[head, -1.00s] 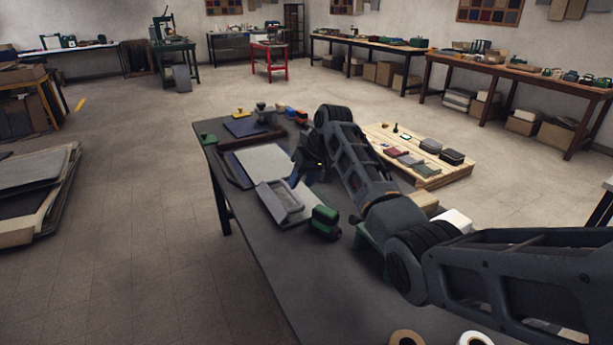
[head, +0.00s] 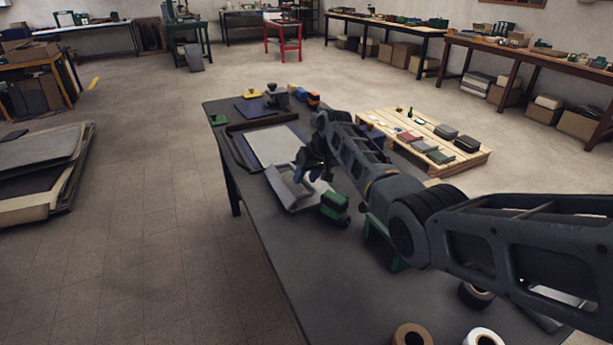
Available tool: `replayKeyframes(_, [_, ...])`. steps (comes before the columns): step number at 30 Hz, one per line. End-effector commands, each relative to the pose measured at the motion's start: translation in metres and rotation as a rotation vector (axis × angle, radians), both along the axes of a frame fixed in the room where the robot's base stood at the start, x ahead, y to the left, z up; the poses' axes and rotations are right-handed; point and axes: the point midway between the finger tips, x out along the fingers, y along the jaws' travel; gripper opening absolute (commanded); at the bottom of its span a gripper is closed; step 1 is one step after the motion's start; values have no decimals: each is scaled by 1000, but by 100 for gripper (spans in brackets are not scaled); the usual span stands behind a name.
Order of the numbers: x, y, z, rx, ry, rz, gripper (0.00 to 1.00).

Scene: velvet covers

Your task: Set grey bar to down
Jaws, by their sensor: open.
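A grey bar-like piece (head: 287,190) with a raised side lies at the near end of a pale sheet (head: 268,147) on the dark workbench (head: 262,235). Its exact tilt is hard to tell at this size. My gripper (head: 309,172) is open, just above or beside the far right end of the grey piece. The fingers are small and dark, partly hidden by my own wrist, and I cannot tell whether they touch the piece.
A green block (head: 334,207) stands close to the right of the grey piece. Tape rolls (head: 412,335) lie at the near edge. A dark board (head: 254,108) and small tools are at the bench's far end. A wooden pallet (head: 470,160) with boxes stands beyond the bench.

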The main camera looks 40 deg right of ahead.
Motion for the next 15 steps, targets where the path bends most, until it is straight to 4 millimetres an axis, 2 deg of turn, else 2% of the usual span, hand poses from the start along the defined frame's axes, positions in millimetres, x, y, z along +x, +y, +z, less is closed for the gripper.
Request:
replayKeyframes(6, [0, 0, 0, 0, 0, 0, 42])
replayKeyframes(15, [0, 0, 0, 0, 0, 0, 14])
